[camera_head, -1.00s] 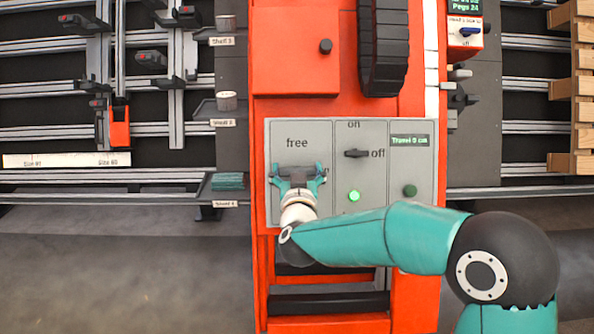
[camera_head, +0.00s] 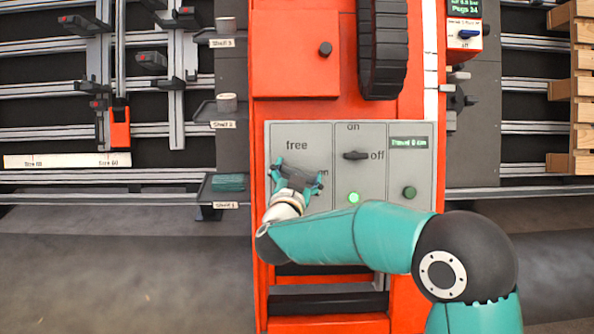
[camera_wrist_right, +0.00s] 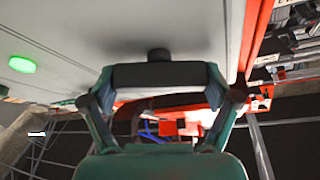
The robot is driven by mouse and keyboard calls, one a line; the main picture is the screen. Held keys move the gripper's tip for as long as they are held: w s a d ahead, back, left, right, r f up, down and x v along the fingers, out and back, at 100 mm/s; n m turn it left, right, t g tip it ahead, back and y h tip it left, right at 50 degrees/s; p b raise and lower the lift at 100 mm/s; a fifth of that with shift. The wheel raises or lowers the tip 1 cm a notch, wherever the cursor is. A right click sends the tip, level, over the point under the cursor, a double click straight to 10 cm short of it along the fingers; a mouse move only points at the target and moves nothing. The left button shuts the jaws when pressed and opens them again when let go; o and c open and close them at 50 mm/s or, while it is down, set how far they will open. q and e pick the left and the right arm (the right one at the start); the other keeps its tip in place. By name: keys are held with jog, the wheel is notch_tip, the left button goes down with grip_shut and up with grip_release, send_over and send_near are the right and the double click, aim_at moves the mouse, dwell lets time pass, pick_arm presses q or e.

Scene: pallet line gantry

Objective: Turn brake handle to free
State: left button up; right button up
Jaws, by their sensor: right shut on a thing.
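The grey control panel (camera_head: 424,185) is on the front of the orange machine. The brake handle (camera_head: 298,181), a dark bar, sits in the panel's left section under the word "free". My teal right gripper (camera_head: 299,172) is shut on it, with a finger at each end. The handle is tilted, its right end lower in the head view. In the right wrist view, the dark bar (camera_wrist_right: 158,76) lies between the fingers, with its round pivot against the panel. Lettering right of the handle is partly hidden by the gripper. My left gripper is not in view.
A dark on/off switch (camera_head: 356,155) points at "off" beside the handle. A small display (camera_head: 409,142) sits above the knob. Labelled shelves (camera_head: 228,109) stand at left.

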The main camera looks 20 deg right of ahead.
jog(key=m+g+h+p, duration=0.1)
jog(key=m, duration=0.2)
jog(key=shift+a+r+m, duration=0.1)
jog(key=shift+m, duration=0.3)
jog(key=m+g+h+p, duration=0.1)
jog(key=m+g+p, duration=0.1)
jog(key=m+p, duration=0.1)
jog(key=shift+m, duration=0.6)
jog(key=m+g+p, duration=0.1)
jog(key=m+p, duration=0.1)
jog(key=m+g+p, duration=0.1)
jog(key=m, duration=0.1)
jog(key=shift+s+m+g+p, duration=0.1)
jog(key=shift+m+g+p, duration=0.2)
jog(key=shift+m+p, duration=0.1)
jog(key=shift+d+f+m+g+p, duration=0.2)
jog(key=shift+f+m+g+p, duration=0.15)
jog(key=shift+m+p, duration=0.45)
jog(key=shift+s+f+m+g, duration=0.1)
jog(key=shift+m+g, duration=0.15)
jog(key=shift+m, duration=0.15)
jog(key=o, duration=0.9)
